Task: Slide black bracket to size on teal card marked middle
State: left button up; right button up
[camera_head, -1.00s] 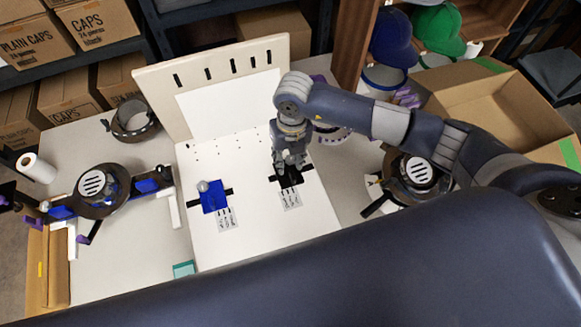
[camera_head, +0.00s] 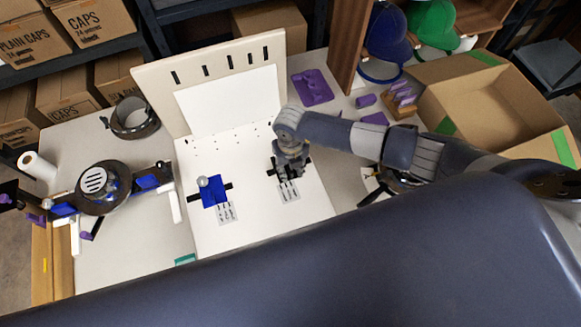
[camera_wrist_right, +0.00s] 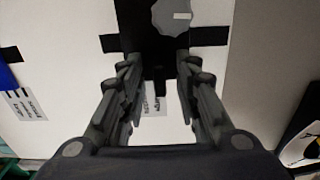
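The black bracket (camera_wrist_right: 153,45) lies on the white board (camera_head: 252,222), with a grey knob (camera_wrist_right: 172,17) on top and dark strips reaching out to both sides. In the head view it is mostly hidden under my right gripper (camera_head: 289,172). In the wrist view the right gripper's fingers (camera_wrist_right: 159,68) are spread apart at the bracket's near end; I cannot tell whether they touch it. A printed scale card (camera_head: 288,191) lies just in front of the bracket. A teal card (camera_head: 185,260) shows in part at the board's front left edge; its marking is unreadable. My left gripper is not clearly seen.
A blue bracket (camera_head: 214,192) with a grey knob sits left on the board, with its own scale card (camera_head: 227,212). A slotted upright panel (camera_head: 155,85) stands behind. A cap-holding fixture (camera_head: 98,187) is at left. An open carton (camera_head: 490,105) and purple parts (camera_head: 312,88) are at right.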

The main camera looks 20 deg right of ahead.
grip_shut()
jog(key=shift+d, duration=0.9)
grip_release()
jog(key=shift+r, duration=0.1)
notch_tip(320, 180, up, 12)
dwell(0.5)
